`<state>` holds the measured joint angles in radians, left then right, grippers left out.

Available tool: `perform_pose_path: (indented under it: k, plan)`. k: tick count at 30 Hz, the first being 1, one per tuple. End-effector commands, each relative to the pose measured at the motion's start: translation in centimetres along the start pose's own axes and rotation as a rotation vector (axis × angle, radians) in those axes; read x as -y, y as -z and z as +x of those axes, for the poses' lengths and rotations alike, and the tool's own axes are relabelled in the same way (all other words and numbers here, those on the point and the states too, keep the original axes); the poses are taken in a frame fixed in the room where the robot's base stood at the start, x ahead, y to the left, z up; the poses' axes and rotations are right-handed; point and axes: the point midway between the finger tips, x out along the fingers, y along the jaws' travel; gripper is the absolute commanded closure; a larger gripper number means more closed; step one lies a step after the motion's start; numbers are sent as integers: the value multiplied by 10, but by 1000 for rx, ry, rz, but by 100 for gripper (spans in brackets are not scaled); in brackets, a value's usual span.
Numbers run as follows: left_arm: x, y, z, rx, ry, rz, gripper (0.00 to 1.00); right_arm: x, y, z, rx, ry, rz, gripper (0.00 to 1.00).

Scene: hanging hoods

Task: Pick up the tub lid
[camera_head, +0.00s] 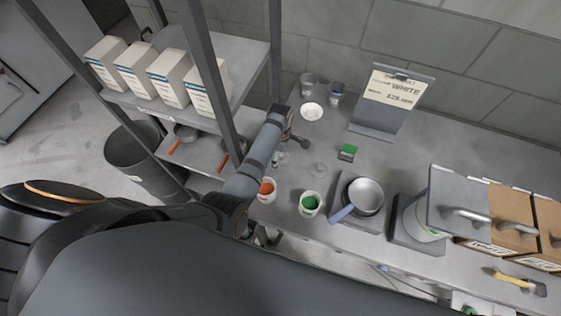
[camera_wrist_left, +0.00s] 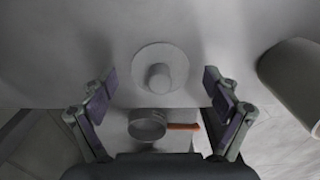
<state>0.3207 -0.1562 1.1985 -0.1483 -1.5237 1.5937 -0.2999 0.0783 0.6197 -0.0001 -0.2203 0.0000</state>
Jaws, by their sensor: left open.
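The tub lid (camera_wrist_left: 158,82) is a round, pale grey disc with a raised knob in its middle, in the upper middle of the left wrist view. My left gripper (camera_wrist_left: 160,88) is open, with one finger to each side of the lid in that view; I see no finger touching it. In the head view my left gripper (camera_head: 292,140) is over the bench near its left end. Small pale or clear pieces lie near it there, but I cannot tell which is the lid. A tub with orange contents (camera_head: 266,189) and a tub with green contents (camera_head: 310,203) stand nearer.
A shelf rack (camera_head: 225,62) with white boxes stands left of my arm, its post close to it. A pan (camera_wrist_left: 147,124) with an orange handle is low in the wrist view. A saucepan (camera_head: 366,195), sign (camera_head: 392,92) and small green block (camera_head: 348,152) are to the right.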

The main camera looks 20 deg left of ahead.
Motion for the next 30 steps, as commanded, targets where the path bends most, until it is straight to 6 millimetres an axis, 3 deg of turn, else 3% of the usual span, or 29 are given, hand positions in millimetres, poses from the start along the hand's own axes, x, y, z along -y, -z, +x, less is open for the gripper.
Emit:
perform_pose_path:
  k: [5,15,30]
  plan:
    - [0,0,-2,0,0,0,11,0,-1,-2,2,1,0,60]
    - [0,0,-2,0,0,0,57,0,-1,-2,1,0,0,60]
    - [1,0,0,0,2,0,63,-2,0,-1,-1,-2,-1,60]
